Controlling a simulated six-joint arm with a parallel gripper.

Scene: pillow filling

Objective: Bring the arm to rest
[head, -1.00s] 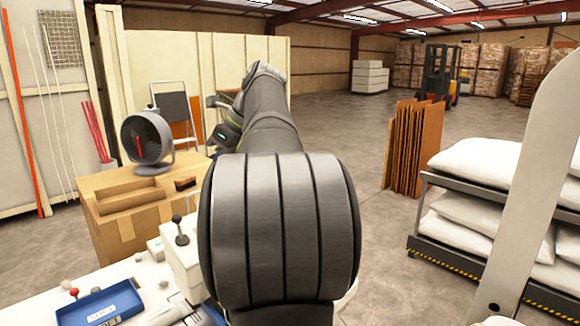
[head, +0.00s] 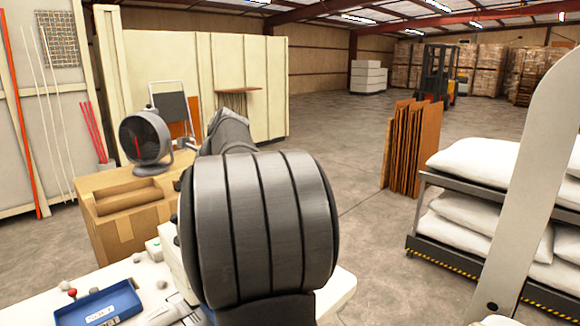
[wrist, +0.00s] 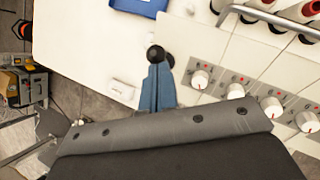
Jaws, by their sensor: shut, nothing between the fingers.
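My arm fills the middle of the head view, its large dark grey ribbed link nearest the camera. My gripper is hidden behind that link there. In the wrist view, my gripper (wrist: 157,88) shows as blue fingers close together with nothing held between them. A black ball knob (wrist: 155,53) appears just past the fingertips, over a white worktop (wrist: 80,35). I cannot tell whether the fingers touch it.
A panel with white dials (wrist: 235,92) lies right of the fingers. A blue tray (head: 100,305) sits on the worktop. A cardboard box (head: 125,220) with a fan (head: 145,138) stands at left. White pillows (head: 475,160) fill a rack at right. Open floor (head: 345,125) lies beyond.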

